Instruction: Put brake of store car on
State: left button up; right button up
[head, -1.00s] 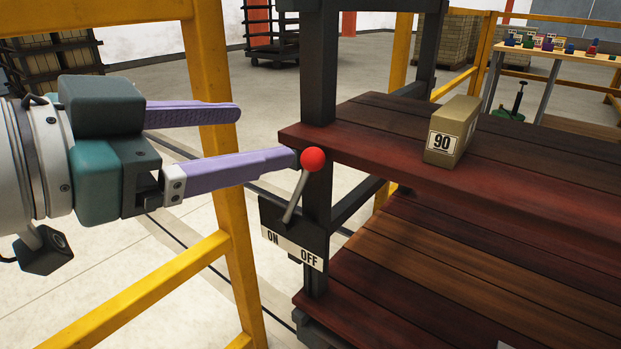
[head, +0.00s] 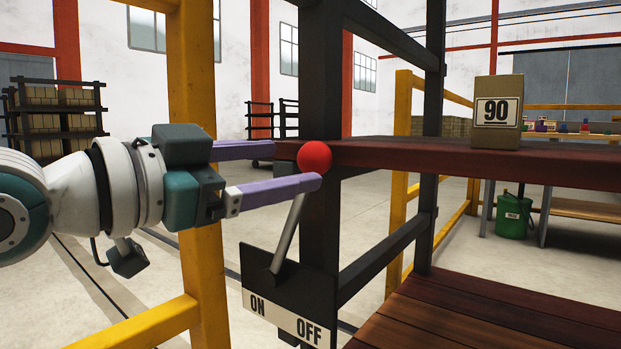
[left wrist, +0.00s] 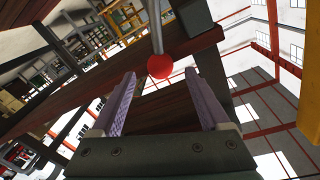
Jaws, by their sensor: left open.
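The brake lever (head: 288,237) has a grey rod and a red ball knob (head: 314,157). It rises from a black plate on the store car's dark post (head: 320,80) and leans right, toward the OFF side of the ON/OFF label (head: 283,317). My left gripper (head: 297,167) is open, its purple fingers pointing right at the knob. The nearer fingertip overlaps the rod just below the knob; contact cannot be told. In the left wrist view the knob (left wrist: 160,66) appears between the fingertips (left wrist: 160,78), near their ends. My right gripper is not in view.
A yellow post and rail (head: 195,130) stand close behind my left gripper.

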aim_at(301, 163)
pick_arm(q)
jog(key=shift+b+x, duration=0.55)
jog(key=shift+x, duration=1.7)
jog(key=shift+a, duration=0.1)
grip_shut()
